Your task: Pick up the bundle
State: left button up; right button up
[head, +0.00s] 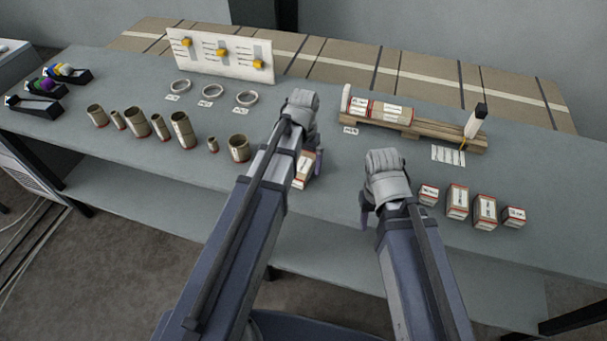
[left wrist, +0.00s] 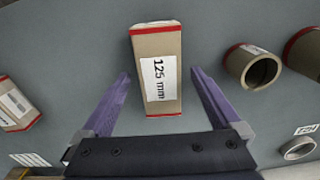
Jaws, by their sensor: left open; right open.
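A brown block-shaped bundle (left wrist: 157,72) with red ends and a white "125 mm" label lies on the grey table. In the left wrist view it is between the two purple fingers of my left gripper (left wrist: 158,92), which are open with a gap on both sides. In the head view the bundle (head: 302,172) is partly hidden by my left arm, and the left gripper (head: 312,158) is over it. My right gripper (head: 367,208) is empty and open above the table's front part, left of several similar labelled bundles (head: 457,202).
Several cardboard tubes (head: 137,122) stand to the left. White rings (head: 211,92) and a white board with yellow sliders (head: 221,52) are behind. A wooden stand (head: 425,128) holding a labelled bundle is at back right. The table's front edge is close.

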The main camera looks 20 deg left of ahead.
pick_arm(q)
jog(key=shift+f+b, duration=0.4)
jog(key=shift+f, duration=0.45)
jog(key=shift+r, duration=0.1)
jog(key=shift+c, duration=0.4)
grip_shut()
